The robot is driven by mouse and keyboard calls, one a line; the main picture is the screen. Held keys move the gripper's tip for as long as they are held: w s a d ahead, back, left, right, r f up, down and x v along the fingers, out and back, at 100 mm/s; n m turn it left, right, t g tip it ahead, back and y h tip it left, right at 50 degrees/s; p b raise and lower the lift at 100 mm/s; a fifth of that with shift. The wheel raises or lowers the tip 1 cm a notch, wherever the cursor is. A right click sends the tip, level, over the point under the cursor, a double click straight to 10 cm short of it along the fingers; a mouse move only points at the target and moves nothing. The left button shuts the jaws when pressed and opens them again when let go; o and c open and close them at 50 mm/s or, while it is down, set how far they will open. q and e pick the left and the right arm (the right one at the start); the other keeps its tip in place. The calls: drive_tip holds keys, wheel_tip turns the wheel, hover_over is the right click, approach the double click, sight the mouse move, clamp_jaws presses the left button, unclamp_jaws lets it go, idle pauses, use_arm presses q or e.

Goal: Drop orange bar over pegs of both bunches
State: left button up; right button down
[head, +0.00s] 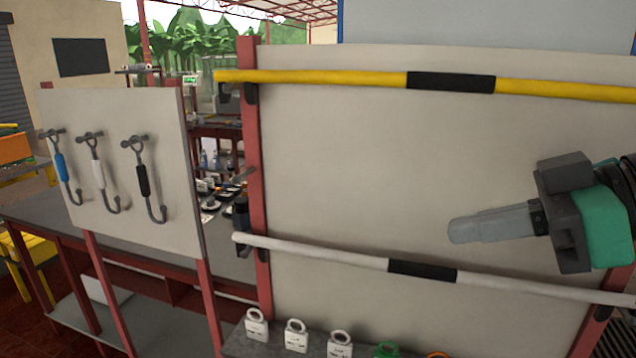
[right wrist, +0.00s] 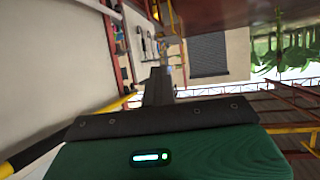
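No orange bar, bunches or stems are recognisable in either view. A yellow bar (head: 560,89) with a black middle grip runs across the upper part of a pale panel. A white bar (head: 330,254) with a black middle grip runs across it lower down. My right gripper (head: 468,228) is in front of the panel at the right, between the two bars in the picture, pointing left. Its fingers look closed together with nothing between them, also in the right wrist view (right wrist: 157,85). My left gripper is in neither view.
Several hooks, including a black-gripped one (head: 143,180), hang on a pale board (head: 170,110) at the left. Several ring-topped weights (head: 296,336) stand on a shelf below the white bar. A red post (head: 256,180) stands between board and panel.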

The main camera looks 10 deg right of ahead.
drive_tip(key=w+d+p, duration=0.2)
drive_tip(key=w+d, duration=0.2)
drive_tip(key=w, duration=0.2)
drive_tip(key=shift+w+p, duration=0.2)
drive_tip(key=shift+p, duration=0.1)
drive_tip(key=shift+s+a, duration=0.1)
idle(0.5)
drive_tip(key=shift+s+a+b, duration=1.85)
drive_tip(key=shift+s+a, duration=0.15)
drive_tip(key=shift+s, duration=1.3)
drive_tip(key=w+d+p, duration=0.4)
drive_tip(key=w+d, duration=0.1)
drive_tip(key=w, duration=0.4)
drive_tip(key=shift+w+d, duration=0.2)
drive_tip(key=shift+d, duration=0.15)
drive_tip(key=shift+f, duration=0.1)
